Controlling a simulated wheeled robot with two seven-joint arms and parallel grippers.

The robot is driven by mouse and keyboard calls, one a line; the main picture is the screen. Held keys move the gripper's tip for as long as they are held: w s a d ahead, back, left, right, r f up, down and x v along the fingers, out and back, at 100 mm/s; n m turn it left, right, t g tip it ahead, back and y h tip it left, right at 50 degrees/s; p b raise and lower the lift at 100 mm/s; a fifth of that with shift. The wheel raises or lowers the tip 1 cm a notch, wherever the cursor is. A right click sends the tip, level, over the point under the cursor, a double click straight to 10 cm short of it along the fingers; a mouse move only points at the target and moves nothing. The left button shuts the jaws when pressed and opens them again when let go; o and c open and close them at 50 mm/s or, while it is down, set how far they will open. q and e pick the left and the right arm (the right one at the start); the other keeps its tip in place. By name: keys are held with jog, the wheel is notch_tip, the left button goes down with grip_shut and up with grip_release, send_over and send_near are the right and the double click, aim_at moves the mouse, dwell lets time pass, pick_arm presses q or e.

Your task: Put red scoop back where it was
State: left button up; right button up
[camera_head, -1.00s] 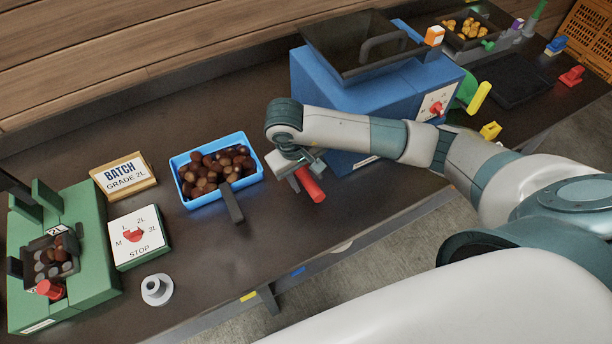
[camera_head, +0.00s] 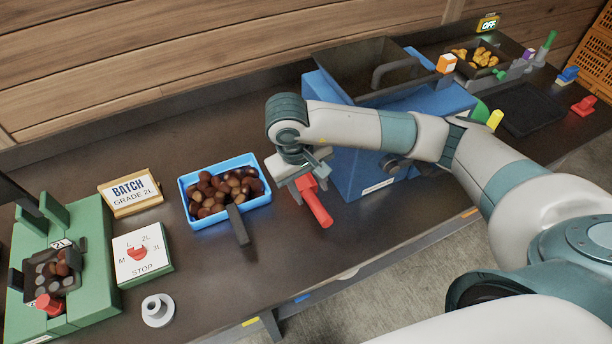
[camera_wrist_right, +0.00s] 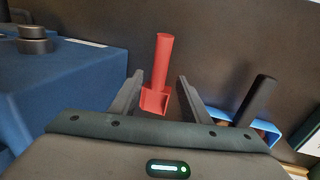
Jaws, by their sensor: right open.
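The red scoop (camera_head: 318,205) is on or just above the dark bench, in front of the blue machine and right of the blue tray. My right gripper (camera_head: 305,187) is at its scoop end, with the handle pointing toward the bench's front edge. In the right wrist view the scoop (camera_wrist_right: 161,62) stands between the two spread fingers of the right gripper (camera_wrist_right: 160,80), with a gap on each side. Whether the scoop rests fully on the bench is hard to tell. My left gripper is not in view.
A blue tray (camera_head: 190,212) of chestnuts with a dark-handled tool (camera_head: 238,226) is to the left. The blue machine (camera_head: 362,166) is close behind the gripper. A batch sign (camera_head: 131,193), dial box (camera_head: 143,253) and green device (camera_head: 97,270) stand farther left. Bare bench lies in front of the tray.

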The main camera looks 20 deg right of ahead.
jog(key=shift+s+a+r+b, duration=0.1)
jog(key=shift+a+r+b, duration=0.05)
jog(key=shift+r, duration=0.7)
jog(key=shift+w+a+r+b, duration=0.1)
jog(key=shift+a+r+b, duration=0.1)
jog(key=shift+r, duration=0.7)
jog(key=shift+s+a+r+b, duration=0.1)
jog(key=shift+a+r+b, duration=0.05)
jog(key=shift+r, duration=0.7)
dwell(0.4)
